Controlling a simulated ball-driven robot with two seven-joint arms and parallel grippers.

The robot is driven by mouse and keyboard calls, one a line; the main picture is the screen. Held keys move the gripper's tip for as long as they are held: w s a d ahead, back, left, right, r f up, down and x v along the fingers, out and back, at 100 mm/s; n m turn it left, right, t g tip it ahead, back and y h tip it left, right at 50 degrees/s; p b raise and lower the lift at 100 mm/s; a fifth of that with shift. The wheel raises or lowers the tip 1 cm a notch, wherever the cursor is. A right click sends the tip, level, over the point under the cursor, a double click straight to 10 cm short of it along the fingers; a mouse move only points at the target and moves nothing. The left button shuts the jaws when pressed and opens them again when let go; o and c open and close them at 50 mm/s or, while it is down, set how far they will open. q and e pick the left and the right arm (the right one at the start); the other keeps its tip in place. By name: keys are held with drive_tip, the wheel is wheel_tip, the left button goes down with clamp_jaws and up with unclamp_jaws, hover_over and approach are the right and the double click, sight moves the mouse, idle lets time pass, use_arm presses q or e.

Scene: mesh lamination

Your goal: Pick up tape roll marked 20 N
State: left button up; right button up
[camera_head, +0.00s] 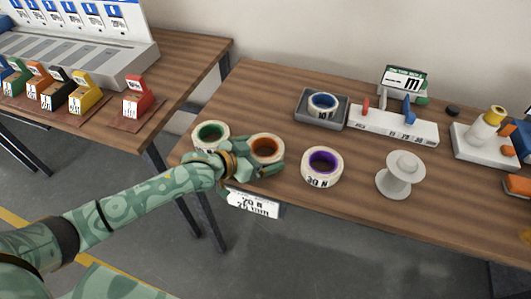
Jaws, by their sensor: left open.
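A white tape roll with an orange core (266,147) stands near the table's front left; my gripper covers its front, so its mark is hidden. A roll with a green core (210,134) is to its left, its mark partly covered. A roll with a purple core (322,167) to the right reads 30 N. A roll with a blue core (323,104) sits in a grey tray and seems to read 10. My left gripper (260,168) is open at the front side of the orange-core roll; I cannot tell if it touches. My right gripper is not in view.
A card (253,204) at the table's front edge seems to read 20 N. A white spool (399,175) stands right of the purple-core roll. The grey tray (301,111) and a white block (390,129) are behind. Another table holds several coloured blocks at left.

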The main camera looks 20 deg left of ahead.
use_arm(q)
drive_tip(key=shift+w+d+f, duration=0.1)
drive_tip(key=shift+w+d, duration=0.05)
drive_tip(key=c, duration=0.8)
